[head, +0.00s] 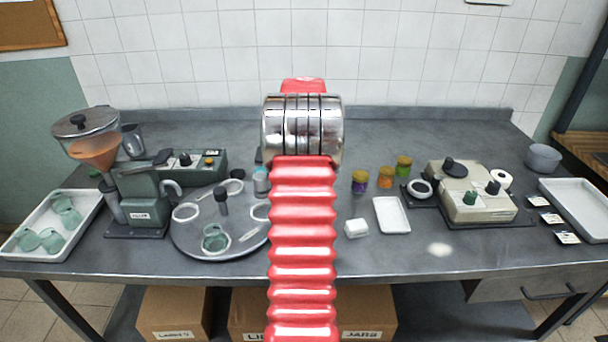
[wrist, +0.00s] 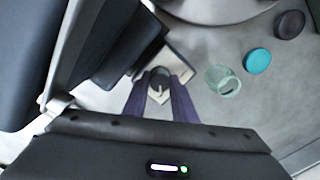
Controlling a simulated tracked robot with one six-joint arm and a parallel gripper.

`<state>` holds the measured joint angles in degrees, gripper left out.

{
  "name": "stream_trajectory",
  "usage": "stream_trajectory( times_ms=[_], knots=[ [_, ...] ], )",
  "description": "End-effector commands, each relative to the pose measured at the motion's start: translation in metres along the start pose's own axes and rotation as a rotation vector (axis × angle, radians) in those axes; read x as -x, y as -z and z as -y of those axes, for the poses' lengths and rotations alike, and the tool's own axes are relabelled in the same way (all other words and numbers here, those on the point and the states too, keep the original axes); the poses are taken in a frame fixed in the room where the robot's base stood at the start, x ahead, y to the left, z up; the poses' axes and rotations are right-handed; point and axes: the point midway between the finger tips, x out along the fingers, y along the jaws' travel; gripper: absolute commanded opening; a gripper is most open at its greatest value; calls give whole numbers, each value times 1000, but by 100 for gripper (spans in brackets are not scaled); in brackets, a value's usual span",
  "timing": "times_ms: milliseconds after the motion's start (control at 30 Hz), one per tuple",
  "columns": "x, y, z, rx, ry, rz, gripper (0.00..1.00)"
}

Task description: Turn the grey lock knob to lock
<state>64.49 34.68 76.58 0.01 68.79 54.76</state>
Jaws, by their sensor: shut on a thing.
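Lock markings on the plate cannot be read. In the head view my red arm hides the gripper, and I cannot make out the knob there.
In the wrist view a clear jar (wrist: 222,80), a teal lid (wrist: 258,61) and a dark lid (wrist: 290,24) lie right of the knob. A dark box (wrist: 128,45) stands close on its left. The head view shows a round turntable (head: 190,244) left of my arm.

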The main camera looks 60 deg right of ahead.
Motion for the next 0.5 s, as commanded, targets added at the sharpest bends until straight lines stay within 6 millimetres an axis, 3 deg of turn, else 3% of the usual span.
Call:
stream_trajectory(
  times_ms=[500],
  knots=[
    [1, 1, 1, 180, 2, -2, 2]
  ],
)
